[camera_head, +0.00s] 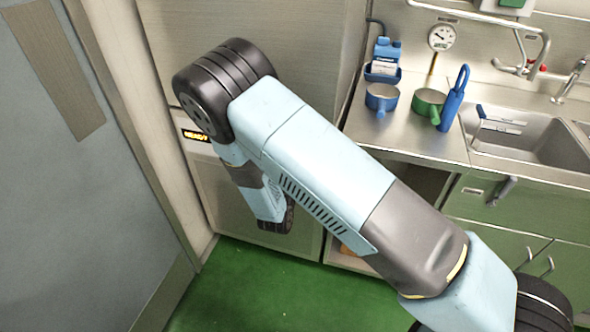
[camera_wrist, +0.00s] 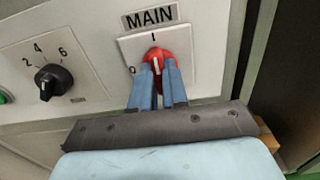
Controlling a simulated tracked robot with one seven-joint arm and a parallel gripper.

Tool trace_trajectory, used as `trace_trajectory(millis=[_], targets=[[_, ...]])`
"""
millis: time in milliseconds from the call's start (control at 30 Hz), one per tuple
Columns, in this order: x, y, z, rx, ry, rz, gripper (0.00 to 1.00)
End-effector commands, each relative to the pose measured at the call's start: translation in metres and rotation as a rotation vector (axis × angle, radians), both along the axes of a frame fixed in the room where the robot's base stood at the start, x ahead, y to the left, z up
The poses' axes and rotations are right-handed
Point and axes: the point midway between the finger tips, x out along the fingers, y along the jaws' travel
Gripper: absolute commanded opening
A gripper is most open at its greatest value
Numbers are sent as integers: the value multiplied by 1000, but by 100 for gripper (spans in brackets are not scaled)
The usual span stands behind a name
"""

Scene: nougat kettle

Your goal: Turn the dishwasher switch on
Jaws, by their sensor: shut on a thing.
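The red rotary switch (camera_wrist: 157,56) sits on a white plate (camera_wrist: 184,48) under the label MAIN (camera_wrist: 149,17) in the wrist view. The plate is marked I at the top and 0 at the left. The white line on the switch stands nearly upright, roughly toward the I. My gripper (camera_wrist: 158,82) has its two blue fingers shut on the switch, one on each side; they hide its lower part. In the head view my arm hides the switch and my fingers.
A black dial (camera_wrist: 52,82) numbered 2, 4, 6 and a green button (camera_wrist: 4,97) are left of the switch. In the head view a lit display (camera_head: 195,136) shows on the machine front. The steel counter (camera_head: 425,146) is at right; green floor (camera_head: 265,290) is open below.

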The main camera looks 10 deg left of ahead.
Motion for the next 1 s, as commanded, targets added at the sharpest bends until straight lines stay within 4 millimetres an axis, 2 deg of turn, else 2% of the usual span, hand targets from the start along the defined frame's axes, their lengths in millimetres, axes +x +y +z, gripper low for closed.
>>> trace_trajectory(millis=[67, 100, 333, 667, 767, 1000], targets=[[0, 0, -1, 0, 3, -1, 0], [0, 0, -1, 0, 3, -1, 18], [0, 0, 0, 0, 1, 0, 39], [-4, 1, 0, 0, 0, 0, 39], [-14, 2, 0, 1, 1, 1, 39], [-59, 5, 0, -1, 2, 2, 39]])
